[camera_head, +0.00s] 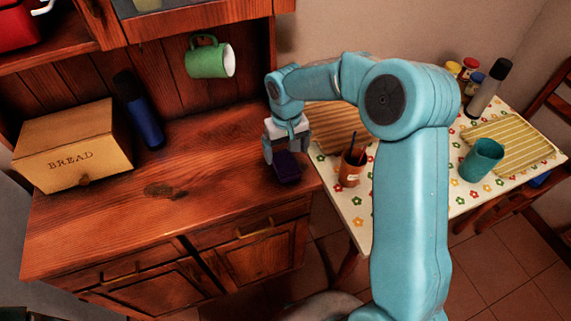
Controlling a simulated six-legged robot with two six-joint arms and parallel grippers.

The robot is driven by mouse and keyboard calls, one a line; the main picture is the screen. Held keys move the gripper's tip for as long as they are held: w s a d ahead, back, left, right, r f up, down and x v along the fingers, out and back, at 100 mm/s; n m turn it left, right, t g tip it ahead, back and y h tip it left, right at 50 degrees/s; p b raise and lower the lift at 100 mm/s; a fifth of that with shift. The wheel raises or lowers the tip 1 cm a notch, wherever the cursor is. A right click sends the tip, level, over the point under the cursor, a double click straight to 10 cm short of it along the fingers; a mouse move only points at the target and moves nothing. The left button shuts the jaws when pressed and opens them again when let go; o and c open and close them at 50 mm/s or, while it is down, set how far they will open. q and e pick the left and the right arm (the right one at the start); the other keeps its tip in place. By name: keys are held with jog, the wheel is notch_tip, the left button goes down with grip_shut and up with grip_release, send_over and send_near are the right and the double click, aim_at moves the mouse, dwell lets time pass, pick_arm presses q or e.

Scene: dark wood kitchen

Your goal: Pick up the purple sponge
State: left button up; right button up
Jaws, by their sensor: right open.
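The purple sponge (286,168) is a small dark purple block at the right end of the wooden counter (210,190). My right gripper (284,156) points down right over the sponge, with its fingers at the sponge's upper part. The gripper is open; whether the fingers touch the sponge I cannot tell. The blue right arm comes in from the lower right and covers part of the scene. My left gripper is not in view.
A bread box (70,148) and a dark blue bottle (140,112) stand on the counter's left. A green mug (208,58) hangs above. Right of the counter, a flowered table (355,212) holds a brown cup (352,168), a teal cup (481,160) and jars. The counter's middle is clear.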

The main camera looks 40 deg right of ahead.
aim_at(286, 163)
jog(key=shift+s+f, duration=0.1)
jog(key=shift+f, duration=0.25)
jog(key=f, duration=0.3)
jog(key=f+p, duration=0.1)
jog(key=shift+w+f, duration=0.15)
jog(key=shift+w, duration=0.25)
jog(key=shift+s+f, duration=0.2)
jog(key=shift+w+f, duration=0.1)
jog(key=shift+w, duration=0.05)
jog(key=shift+c, duration=0.6)
jog(key=c, duration=0.9)
